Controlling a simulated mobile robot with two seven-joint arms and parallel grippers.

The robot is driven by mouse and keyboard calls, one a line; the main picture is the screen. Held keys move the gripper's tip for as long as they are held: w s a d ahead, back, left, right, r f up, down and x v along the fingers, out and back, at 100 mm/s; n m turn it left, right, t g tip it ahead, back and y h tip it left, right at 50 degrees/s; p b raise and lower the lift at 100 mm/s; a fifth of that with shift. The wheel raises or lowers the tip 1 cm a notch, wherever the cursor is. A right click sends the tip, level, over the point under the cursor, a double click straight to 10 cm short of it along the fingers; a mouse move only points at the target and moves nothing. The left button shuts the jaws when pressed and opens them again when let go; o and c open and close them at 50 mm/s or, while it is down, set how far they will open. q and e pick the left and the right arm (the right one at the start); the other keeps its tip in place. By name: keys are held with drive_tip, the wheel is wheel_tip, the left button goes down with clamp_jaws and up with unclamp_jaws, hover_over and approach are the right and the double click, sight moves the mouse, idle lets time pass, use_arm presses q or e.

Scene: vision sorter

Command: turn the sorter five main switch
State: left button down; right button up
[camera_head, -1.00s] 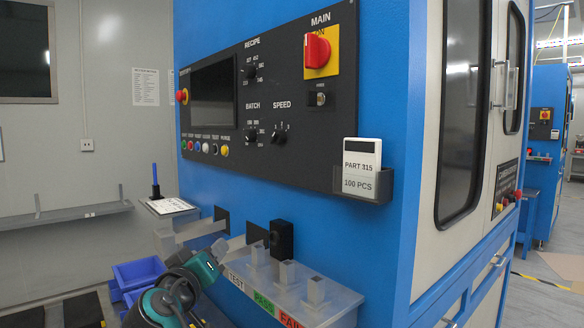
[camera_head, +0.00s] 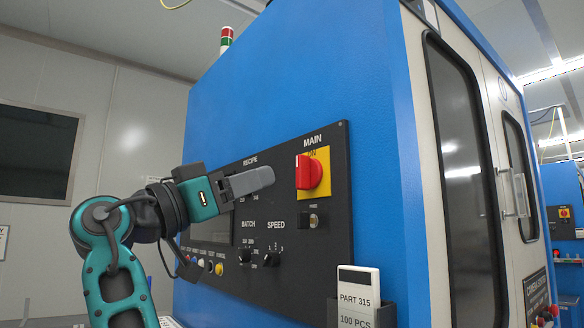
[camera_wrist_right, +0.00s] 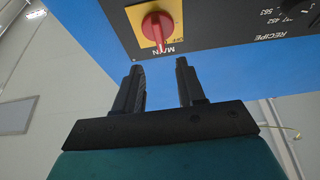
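The main switch (camera_head: 309,172) is a red rotary knob on a yellow plate, under the MAIN label on the sorter's black panel (camera_head: 337,225). My right gripper (camera_head: 268,177) is just left of the knob in the head view, apart from it. In the right wrist view the knob (camera_wrist_right: 157,27) lies beyond the fingertips, close to the line between them. The two dark fingers of the right gripper (camera_wrist_right: 160,66) are spread with nothing between them. My left gripper is in neither view.
The RECIPE dial is partly hidden behind my right gripper. BATCH (camera_head: 243,257) and SPEED (camera_head: 271,259) dials and coloured buttons (camera_head: 210,265) sit lower on the panel. A card holder (camera_head: 375,313) with a PART 315 card (camera_head: 356,283) juts out at the lower right.

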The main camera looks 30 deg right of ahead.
sight(297, 166)
drive_tip(key=x, duration=0.8)
drive_tip(key=shift+d+r, duration=0.15)
drive_tip(key=shift+d, duration=0.2)
clamp_jaws()
